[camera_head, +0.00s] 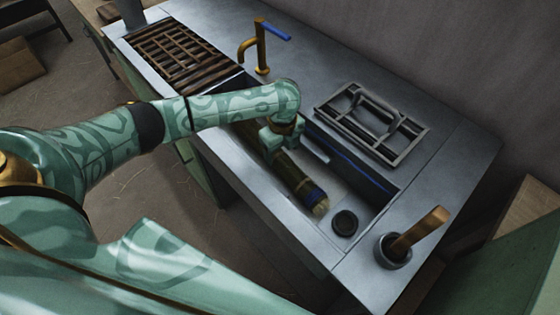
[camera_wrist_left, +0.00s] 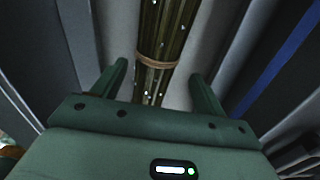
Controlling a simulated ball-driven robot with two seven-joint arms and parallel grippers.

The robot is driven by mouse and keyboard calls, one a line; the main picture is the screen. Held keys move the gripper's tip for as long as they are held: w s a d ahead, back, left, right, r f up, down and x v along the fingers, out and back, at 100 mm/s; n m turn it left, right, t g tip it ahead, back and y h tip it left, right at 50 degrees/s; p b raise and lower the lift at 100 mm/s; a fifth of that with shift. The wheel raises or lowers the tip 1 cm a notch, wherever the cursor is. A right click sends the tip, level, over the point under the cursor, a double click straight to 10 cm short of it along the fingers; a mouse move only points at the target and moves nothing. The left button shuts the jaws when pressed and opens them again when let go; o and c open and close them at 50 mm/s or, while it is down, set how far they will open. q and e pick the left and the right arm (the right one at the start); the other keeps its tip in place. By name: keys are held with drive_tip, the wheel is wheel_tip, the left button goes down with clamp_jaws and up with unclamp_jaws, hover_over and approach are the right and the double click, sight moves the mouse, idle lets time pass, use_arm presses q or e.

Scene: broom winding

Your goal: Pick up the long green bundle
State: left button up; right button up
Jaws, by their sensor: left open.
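The long green bundle (camera_head: 293,178) lies in the sunken trough of the metal counter, with a blue band near its tan near end. In the left wrist view the bundle (camera_wrist_left: 160,28) shows as dark green stalks with a tan tie around them. My left gripper (camera_head: 284,150) is over the bundle's middle, hiding part of it. In the left wrist view its two fingers (camera_wrist_left: 162,82) are apart, one on each side of the bundle, with gaps visible. Whether the fingertips reach down past the bundle's sides is hard to tell. My right gripper is not in view.
The trough's walls (camera_head: 352,165) run along both sides of the bundle. A dark round disc (camera_head: 344,222) lies near its end. A cup with a wooden handle (camera_head: 393,250), a metal rack (camera_head: 372,122), a brass tap (camera_head: 261,48) and a slatted grate (camera_head: 185,55) surround the trough.

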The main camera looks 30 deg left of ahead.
sight(279, 156)
use_arm(q)
drive_tip(key=f+b, duration=0.2)
drive_tip(key=f, duration=0.1)
drive_tip(key=a+f+b, duration=0.1)
drive_tip(key=f, duration=0.1)
drive_tip(key=shift+s+f, duration=0.1)
drive_tip(key=shift+d, duration=0.1)
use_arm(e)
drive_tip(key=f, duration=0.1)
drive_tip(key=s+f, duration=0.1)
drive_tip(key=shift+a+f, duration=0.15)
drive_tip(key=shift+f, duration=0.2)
use_arm(q)
drive_tip(key=shift+r, duration=0.2)
drive_tip(key=c, duration=1.1)
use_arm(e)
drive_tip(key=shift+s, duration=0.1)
use_arm(q)
drive_tip(key=shift+r, duration=0.1)
